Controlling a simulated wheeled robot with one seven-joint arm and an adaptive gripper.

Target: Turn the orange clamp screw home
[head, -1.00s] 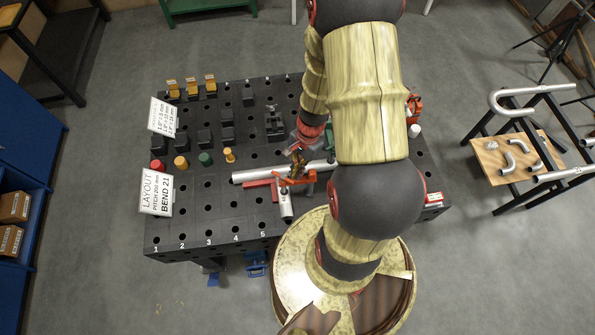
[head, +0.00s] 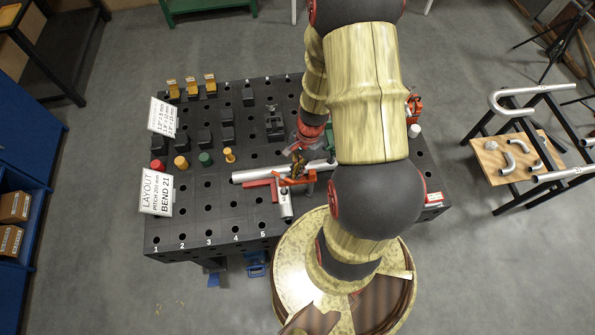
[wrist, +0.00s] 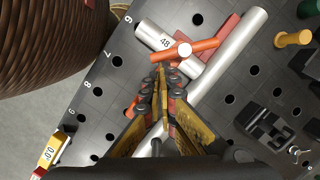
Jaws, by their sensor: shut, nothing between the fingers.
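The orange clamp handle bar (wrist: 199,47) lies across a short silver tube marked 48 (wrist: 157,37) in the wrist view, with a pale round end (wrist: 184,50) near its middle. In the head view the orange clamp (head: 304,178) is partly hidden by my gripper (head: 296,168). My gripper (wrist: 160,70) is shut and empty. Its fingertips appear just beside the orange bar in the wrist view; I cannot tell whether they touch. A long silver tube (wrist: 237,48) runs alongside the clamp, partly behind the fingers.
The black perforated table (head: 205,225) carries a red bar (head: 258,183) beside the tubes. Coloured knobs (head: 181,162) and black blocks stand at its left and back. A layout sign (head: 156,192) stands at the left edge. The table's front left is clear.

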